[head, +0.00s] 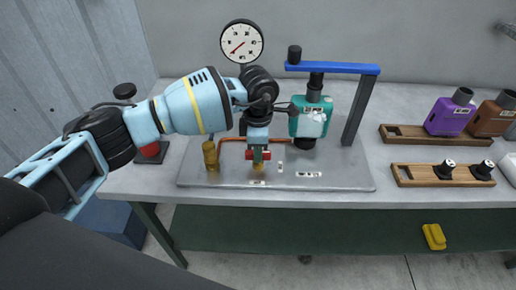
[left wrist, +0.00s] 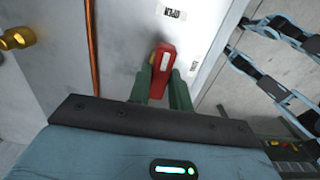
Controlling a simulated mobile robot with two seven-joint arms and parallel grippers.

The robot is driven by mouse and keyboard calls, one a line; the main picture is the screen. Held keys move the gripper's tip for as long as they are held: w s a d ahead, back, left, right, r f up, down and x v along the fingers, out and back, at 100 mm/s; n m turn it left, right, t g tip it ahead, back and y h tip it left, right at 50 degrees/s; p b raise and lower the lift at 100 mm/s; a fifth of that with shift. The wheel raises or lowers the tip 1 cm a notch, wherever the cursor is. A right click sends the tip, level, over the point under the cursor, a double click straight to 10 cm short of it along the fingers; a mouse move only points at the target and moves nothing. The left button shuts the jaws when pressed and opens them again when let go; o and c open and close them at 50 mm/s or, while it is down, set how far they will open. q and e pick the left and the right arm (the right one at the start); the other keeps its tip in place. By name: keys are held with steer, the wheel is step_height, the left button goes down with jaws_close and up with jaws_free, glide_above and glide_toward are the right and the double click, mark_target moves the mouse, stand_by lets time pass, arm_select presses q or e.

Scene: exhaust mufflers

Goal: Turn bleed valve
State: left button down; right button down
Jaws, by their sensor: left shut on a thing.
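The bleed valve has a red handle (head: 266,155) above a small brass body (head: 258,167) near the front of a grey plate (head: 330,180). My left gripper (head: 257,156) reaches down over it and is shut on the red handle. In the left wrist view, the red handle (left wrist: 162,66) stands between the two green fingers of my left gripper (left wrist: 160,82). A label reading "OPEN" (left wrist: 171,12) lies on the plate beyond the handle. The fingers hide part of the valve. My right gripper is not in view.
A brass fitting (head: 210,156) stands left of the valve, with a copper pipe (head: 230,139) behind. A dial gauge (head: 242,41), a teal unit (head: 309,121) and a blue bar (head: 333,67) rise at the back. Wooden trays (head: 402,132) lie right. The plate's front right is mostly clear.

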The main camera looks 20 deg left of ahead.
arm_select(q)
steer(key=c, duration=1.3)
jaws_free()
steer(key=shift+r, duration=3.85)
